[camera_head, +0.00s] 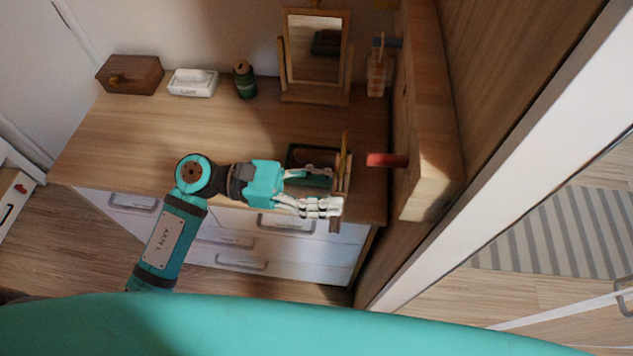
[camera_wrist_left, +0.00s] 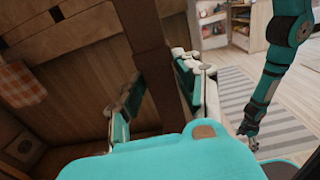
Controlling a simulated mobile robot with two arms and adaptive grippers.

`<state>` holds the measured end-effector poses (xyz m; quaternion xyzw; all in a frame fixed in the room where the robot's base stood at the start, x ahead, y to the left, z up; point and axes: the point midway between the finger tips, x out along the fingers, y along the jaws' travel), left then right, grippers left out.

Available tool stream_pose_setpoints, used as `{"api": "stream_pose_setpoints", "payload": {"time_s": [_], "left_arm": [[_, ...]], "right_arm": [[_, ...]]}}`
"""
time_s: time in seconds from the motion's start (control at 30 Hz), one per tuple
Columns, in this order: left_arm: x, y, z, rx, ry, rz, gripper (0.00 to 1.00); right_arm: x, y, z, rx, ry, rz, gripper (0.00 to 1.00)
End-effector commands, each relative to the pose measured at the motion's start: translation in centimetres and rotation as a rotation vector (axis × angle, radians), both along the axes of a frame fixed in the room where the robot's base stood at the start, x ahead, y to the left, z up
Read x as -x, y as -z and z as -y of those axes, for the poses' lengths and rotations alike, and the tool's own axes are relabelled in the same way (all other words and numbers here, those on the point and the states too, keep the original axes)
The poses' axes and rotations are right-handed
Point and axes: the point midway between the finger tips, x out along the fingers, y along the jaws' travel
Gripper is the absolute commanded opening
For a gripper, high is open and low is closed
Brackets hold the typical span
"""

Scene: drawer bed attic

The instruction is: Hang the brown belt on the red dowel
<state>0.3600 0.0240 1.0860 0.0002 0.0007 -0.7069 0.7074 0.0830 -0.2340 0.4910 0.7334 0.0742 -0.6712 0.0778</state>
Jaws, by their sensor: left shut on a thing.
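The red dowel (camera_head: 386,159) sticks out to the left from a wooden board on the right in the head view. My left gripper (camera_head: 328,190) is just left of and below the dowel, shut on the brown belt (camera_head: 346,158). The belt hangs as a narrow strip at the fingertips, apart from the dowel in the picture. In the left wrist view the belt (camera_wrist_left: 151,45) shows as a brown band between the fingers of my left gripper (camera_wrist_left: 158,95). My right gripper (camera_wrist_left: 250,138) is small at the right of that view, its jaws unclear.
The wooden board (camera_head: 430,125) stands along the right wall. A dresser (camera_head: 150,140) lies below my left arm. On it are a mirror (camera_head: 315,52), a green can (camera_head: 244,80), a tissue box (camera_head: 193,83), a brown box (camera_head: 131,75) and a dark tray (camera_head: 308,160).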

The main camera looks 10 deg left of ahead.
Motion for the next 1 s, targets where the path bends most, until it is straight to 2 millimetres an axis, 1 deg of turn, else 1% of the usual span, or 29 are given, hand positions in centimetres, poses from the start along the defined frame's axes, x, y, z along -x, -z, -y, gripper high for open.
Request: {"api": "stream_pose_setpoints", "payload": {"time_s": [0.2,0.7,0.8,1.0], "left_arm": [[0.0,-0.1,1.4,0.003,0.001,-0.001,0.0],[0.0,0.2,4.4,0.002,-0.001,-0.002,0.0],[0.0,0.9,4.9,0.0,0.0,0.001,0.0],[0.0,1.3,5.5,0.001,0.001,0.001,0.0]], "right_arm": [[-0.1,-0.7,0.4,0.005,0.001,0.002,0.87],[-0.3,-1.9,0.3,0.004,0.001,0.005,0.87],[-0.4,-0.9,0.3,0.003,0.0,0.006,0.87],[-0.3,-0.1,0.2,0.002,0.0,0.006,0.87]]}}
